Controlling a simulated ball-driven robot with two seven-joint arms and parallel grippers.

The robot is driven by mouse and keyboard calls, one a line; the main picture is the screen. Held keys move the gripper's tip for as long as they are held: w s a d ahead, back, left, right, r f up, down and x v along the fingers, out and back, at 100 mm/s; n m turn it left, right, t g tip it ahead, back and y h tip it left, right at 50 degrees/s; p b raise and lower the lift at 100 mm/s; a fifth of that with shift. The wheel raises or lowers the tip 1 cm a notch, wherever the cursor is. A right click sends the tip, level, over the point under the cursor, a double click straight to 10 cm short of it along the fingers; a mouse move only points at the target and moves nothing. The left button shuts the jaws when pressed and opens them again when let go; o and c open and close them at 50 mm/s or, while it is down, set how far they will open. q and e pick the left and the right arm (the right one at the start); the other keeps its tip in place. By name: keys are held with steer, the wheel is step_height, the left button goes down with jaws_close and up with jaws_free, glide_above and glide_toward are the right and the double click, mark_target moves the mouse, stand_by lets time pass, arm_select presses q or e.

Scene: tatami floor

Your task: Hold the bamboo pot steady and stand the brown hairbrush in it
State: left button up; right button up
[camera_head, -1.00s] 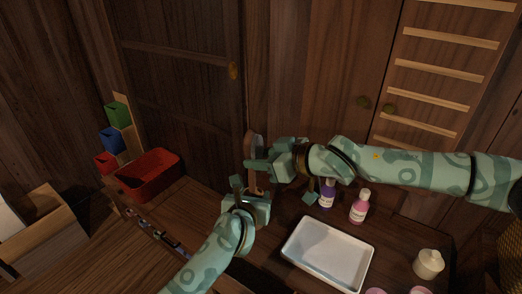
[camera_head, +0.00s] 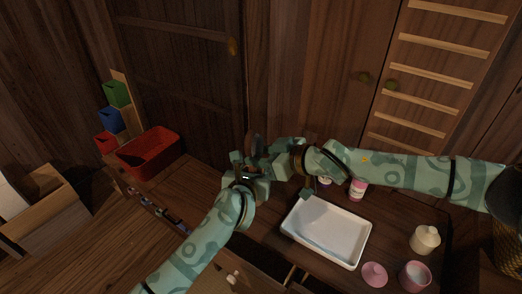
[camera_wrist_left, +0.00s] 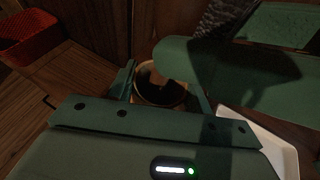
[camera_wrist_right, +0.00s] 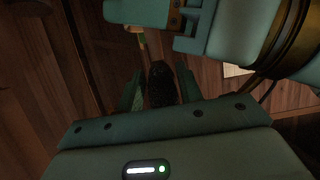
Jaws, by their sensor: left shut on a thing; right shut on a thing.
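The brown hairbrush (camera_head: 255,147) is upright, its head showing above my right gripper (camera_head: 262,162) in the head view. That gripper is shut on it; the dark bristles (camera_wrist_right: 162,85) show between the fingers in the right wrist view. My left gripper (camera_head: 243,168) is shut on the bamboo pot, just below and left of the right one. The pot's round rim (camera_wrist_left: 143,97) shows between the fingers in the left wrist view. A brown piece, likely the brush handle, shows at the pot's mouth; how deep it sits is hidden. The head view mostly hides the pot.
A white tray (camera_head: 325,232) lies empty to the right. A pink bottle (camera_head: 358,189) and a purple bottle (camera_head: 325,181) stand behind it. A cream jar (camera_head: 425,239) and pink cup (camera_head: 415,276) stand further right. A red bin (camera_head: 148,153) is at the left.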

steer(key=shift+f, duration=0.15)
steer(key=o, duration=1.1)
steer(key=shift+c, duration=0.2)
steer(key=v, duration=1.2)
arm_select(q)
steer(key=o, duration=1)
steer(key=shift+o, duration=0.2)
